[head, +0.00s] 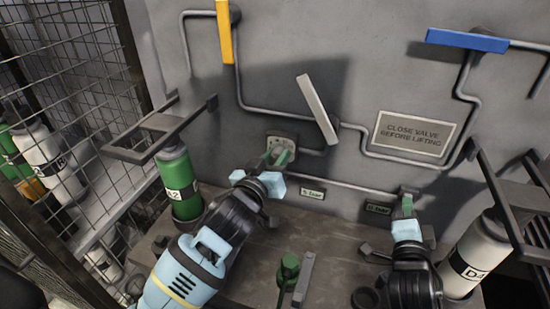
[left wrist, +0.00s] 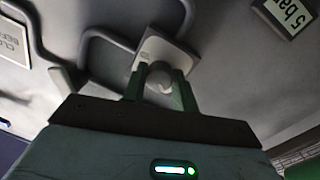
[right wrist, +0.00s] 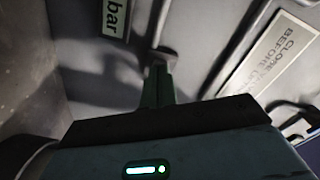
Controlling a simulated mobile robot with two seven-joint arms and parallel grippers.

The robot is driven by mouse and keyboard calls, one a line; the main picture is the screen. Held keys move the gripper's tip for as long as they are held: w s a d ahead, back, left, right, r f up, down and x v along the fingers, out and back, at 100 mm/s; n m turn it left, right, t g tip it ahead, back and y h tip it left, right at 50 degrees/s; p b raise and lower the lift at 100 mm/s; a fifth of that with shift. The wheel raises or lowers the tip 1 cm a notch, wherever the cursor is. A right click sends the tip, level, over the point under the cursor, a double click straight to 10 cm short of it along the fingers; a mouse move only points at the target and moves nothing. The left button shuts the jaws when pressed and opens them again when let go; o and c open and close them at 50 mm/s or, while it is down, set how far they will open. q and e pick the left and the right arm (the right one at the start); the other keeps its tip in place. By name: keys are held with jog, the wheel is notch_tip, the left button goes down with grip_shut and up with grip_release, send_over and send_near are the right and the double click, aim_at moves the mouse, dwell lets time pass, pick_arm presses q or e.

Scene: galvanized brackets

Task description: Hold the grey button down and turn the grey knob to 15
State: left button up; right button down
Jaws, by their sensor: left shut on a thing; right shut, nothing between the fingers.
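The grey knob (left wrist: 159,77) sits on a pale square plate (left wrist: 165,52) on the wall; the plate also shows in the head view (head: 284,142). My left gripper (head: 280,158) is shut on the knob, one green finger on each side. Its dial marks are too small to read. My right gripper (head: 407,207) is shut and empty, its fingertips pointing at a grey fitting (right wrist: 165,53) at a pipe end, which seems to be the grey button. The fingertips hide part of it, and I cannot tell whether it is pressed in.
A white lever (head: 318,110), an orange lever (head: 224,32) and a blue lever (head: 467,40) stand out from the wall. Pipes run between them around a sign (head: 413,134). Green cylinder (head: 178,183) stands left, white cylinder (head: 470,262) right. A mesh cage (head: 75,75) bounds the left.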

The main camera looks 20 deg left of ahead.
pick_arm(q)
jog(key=m, duration=0.6)
jog(key=shift+d+m, duration=0.1)
jog(key=shift+m, duration=0.3)
jog(key=m, duration=0.3)
jog(key=shift+y, duration=0.4)
jog(key=shift+m+g+y, duration=0.3)
jog(key=shift+m, duration=1.6)
